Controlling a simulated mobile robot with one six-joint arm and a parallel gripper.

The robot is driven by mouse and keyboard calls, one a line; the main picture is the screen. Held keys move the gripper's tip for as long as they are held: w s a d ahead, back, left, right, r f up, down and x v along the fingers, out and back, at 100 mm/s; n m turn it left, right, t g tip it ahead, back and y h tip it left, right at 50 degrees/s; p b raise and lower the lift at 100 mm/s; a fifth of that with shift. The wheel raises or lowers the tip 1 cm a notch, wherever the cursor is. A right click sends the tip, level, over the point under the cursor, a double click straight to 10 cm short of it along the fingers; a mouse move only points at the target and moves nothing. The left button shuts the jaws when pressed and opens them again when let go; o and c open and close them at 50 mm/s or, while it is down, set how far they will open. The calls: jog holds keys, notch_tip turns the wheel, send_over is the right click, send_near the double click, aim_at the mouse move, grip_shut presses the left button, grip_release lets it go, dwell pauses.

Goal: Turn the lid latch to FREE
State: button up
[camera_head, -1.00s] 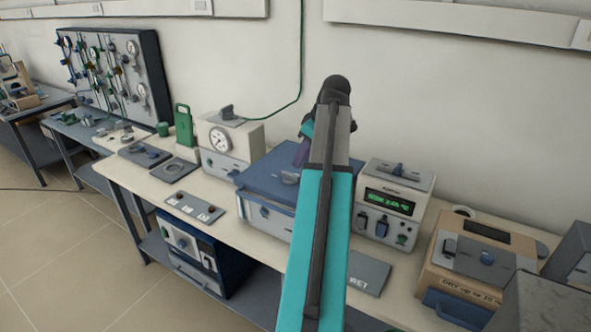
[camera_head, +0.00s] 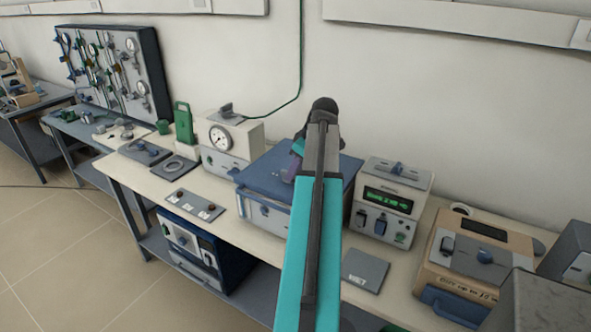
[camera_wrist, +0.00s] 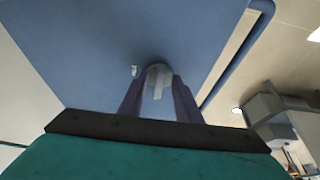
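The grey lid latch (camera_wrist: 158,72) stands on the blue lid (camera_wrist: 85,45) in the wrist view, at the far end between my gripper's two purple fingers. My gripper (camera_wrist: 159,88) has its fingers apart, one on each side of the latch. I cannot tell whether they touch it. In the head view my gripper (camera_head: 290,170) is over the middle of the blue lid (camera_head: 262,170), and the latch is hidden behind it there. A small pale mark (camera_wrist: 134,71) is on the lid beside the latch. The latch's setting cannot be read.
A unit with a green display (camera_head: 388,200) stands right of the blue box, and a unit with a round dial (camera_head: 228,140) stands left. A grey plate (camera_head: 365,270) lies on the bench in front. A brown box (camera_head: 475,260) is further right.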

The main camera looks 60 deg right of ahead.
grip_shut()
jog(key=shift+d, duration=0.1)
jog(key=shift+a+m, duration=0.25)
jog(key=shift+m, duration=0.25)
jog(key=shift+a+m+h, duration=0.2)
jog(key=shift+m+h, duration=0.4)
jog(key=shift+m, duration=0.3)
jog(key=m, duration=0.1)
jog(key=m+h, duration=0.1)
jog(key=m, duration=0.1)
jog(key=m+g, duration=0.1)
jog(key=shift+w+a+m+h, duration=0.25)
jog(key=shift+a+m+h, duration=0.05)
jog(key=shift+a, duration=0.05)
jog(key=m, duration=0.1)
jog(key=m+g+p, duration=0.1)
jog(key=m, duration=0.1)
jog(key=m+h, duration=0.1)
jog(key=m, duration=0.1)
jog(key=shift+w+a+g, duration=0.25)
jog(key=shift+w+g, duration=0.05)
jog(key=shift+w, duration=0.1)
jog(key=m+g, duration=0.1)
jog(key=m, duration=0.1)
jog(key=w+m+g, duration=0.1)
jog(key=m, duration=0.2)
jog(key=shift+m+h, duration=0.3)
jog(key=shift+h, duration=0.1)
